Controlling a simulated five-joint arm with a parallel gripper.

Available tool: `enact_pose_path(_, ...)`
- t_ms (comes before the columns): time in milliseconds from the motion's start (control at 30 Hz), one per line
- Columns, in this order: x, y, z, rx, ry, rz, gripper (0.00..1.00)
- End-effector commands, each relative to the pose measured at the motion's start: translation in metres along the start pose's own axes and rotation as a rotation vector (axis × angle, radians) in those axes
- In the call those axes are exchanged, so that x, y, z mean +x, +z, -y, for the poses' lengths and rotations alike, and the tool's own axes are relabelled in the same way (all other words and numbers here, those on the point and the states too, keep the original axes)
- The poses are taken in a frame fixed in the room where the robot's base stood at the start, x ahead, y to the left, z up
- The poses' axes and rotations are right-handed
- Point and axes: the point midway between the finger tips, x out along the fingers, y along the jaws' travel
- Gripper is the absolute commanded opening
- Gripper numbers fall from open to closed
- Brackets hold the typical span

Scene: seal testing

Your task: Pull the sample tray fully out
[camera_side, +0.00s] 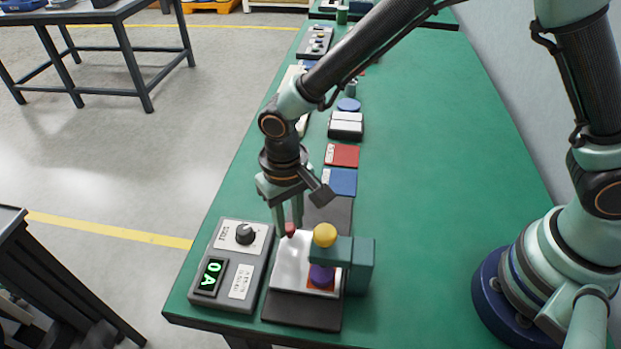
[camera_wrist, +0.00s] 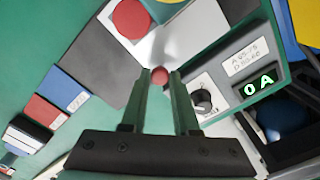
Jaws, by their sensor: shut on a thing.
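The sample tray (camera_side: 291,262) is a pale metal plate on a dark base, partly beneath a teal press head with a yellow knob (camera_side: 325,234). It also shows in the wrist view (camera_wrist: 167,45). A small red knob (camera_wrist: 160,76) stands at the tray's end. My gripper (camera_side: 289,226) points down, its fingers closed around that red knob; the wrist view shows one finger on each side. Under the head, a purple part (camera_side: 321,275) sits above an orange-red patch. A round red thing (camera_wrist: 131,18) shows on the tray in the wrist view.
A grey control box (camera_side: 240,249) with a dial and a green "0A" display stands close left of the tray. A dark flat plate (camera_side: 335,215) lies just beyond the tray's knob end. Blue and red cards (camera_side: 342,155) lie farther back. The green bench right of the press is clear.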

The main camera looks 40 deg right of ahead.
Motion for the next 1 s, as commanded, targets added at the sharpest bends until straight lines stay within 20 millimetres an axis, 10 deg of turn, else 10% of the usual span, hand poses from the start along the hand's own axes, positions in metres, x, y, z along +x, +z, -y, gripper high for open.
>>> enact_pose_path(333,-0.001,-0.067,-0.065,0.005,-0.003,-0.004,0.0)
enact_pose_path(767,-0.001,-0.077,-0.075,0.005,-0.004,-0.008,0.0)
enact_pose_path(800,-0.001,-0.077,-0.075,0.006,-0.004,-0.008,0.4)
enact_pose_path(833,-0.001,-0.077,-0.075,0.005,-0.004,-0.008,0.52)
enact_pose_path(1000,-0.001,-0.075,-0.075,0.003,-0.003,-0.005,0.59)
